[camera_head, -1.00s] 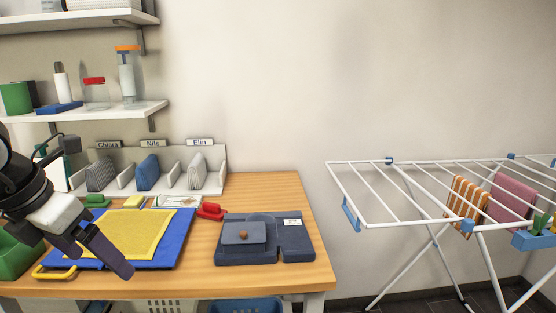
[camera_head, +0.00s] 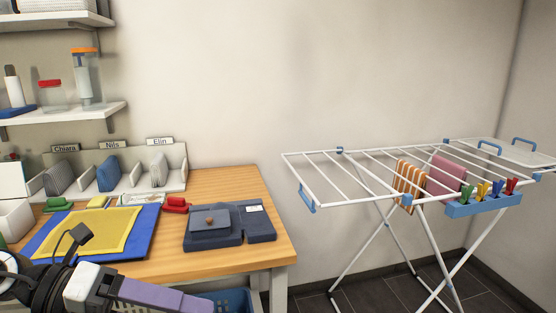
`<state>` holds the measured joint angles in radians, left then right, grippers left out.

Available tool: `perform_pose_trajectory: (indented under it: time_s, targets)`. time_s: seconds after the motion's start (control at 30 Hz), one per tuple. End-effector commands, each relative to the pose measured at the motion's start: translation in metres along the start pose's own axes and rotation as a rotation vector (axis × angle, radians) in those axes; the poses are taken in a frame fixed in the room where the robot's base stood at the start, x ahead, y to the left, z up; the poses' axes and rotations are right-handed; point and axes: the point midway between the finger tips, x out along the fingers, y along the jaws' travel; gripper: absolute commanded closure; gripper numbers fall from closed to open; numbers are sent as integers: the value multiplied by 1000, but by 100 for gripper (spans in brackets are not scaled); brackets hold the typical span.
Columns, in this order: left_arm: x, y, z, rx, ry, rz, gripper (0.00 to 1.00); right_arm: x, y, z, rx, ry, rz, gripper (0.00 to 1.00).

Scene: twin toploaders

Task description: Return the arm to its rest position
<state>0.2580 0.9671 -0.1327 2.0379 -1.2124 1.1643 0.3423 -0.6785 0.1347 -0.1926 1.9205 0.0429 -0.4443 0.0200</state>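My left arm comes in at the lower left, in front of the table's front edge. Its gripper (camera_head: 165,299) points to the right and is seen side-on, so I cannot tell whether its fingers are apart. I see nothing hanging from it. It is below the blue board with the yellow cloth (camera_head: 92,231) and partly covers the table edge. My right gripper is not in view.
A white drying rack (camera_head: 350,203) stands to the right with cloths and a blue peg box (camera_head: 480,206). Floor between is clear.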

Motion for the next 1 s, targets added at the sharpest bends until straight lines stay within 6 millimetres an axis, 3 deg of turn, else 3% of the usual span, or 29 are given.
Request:
perform_pose_trajectory:
  time_s: [0.03, 0.1, 0.17, 0.27, 0.3, 0.37, 0.5, 0.63, 0.8, 0.9, 1.0]
  targets:
    - [21, -13, -2, -119, -55, -179, 10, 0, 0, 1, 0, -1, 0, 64]
    - [34, -24, 10, -309, -176, -401, 10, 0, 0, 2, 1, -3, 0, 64]
    - [37, -17, 23, -499, -300, -553, 10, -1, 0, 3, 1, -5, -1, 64]
    - [38, 32, 37, -869, -535, -722, 10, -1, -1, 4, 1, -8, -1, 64]
    - [40, 63, 34, -1032, -633, -757, 10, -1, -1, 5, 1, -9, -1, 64]
    - [44, 106, 22, -1243, -753, -776, 10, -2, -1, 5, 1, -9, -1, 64]
    - [65, 193, -36, -1662, -960, -723, 10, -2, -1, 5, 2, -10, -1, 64]
    - [91, 248, -110, -1997, -1086, -614, 10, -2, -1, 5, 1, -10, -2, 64]
    - [121, 279, -195, -2308, -1163, -458, 10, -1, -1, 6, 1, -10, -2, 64]
    - [131, 284, -225, -2409, -1177, -397, 10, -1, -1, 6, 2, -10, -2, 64]
    - [132, 284, -227, -2416, -1178, -393, 10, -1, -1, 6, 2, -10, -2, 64]
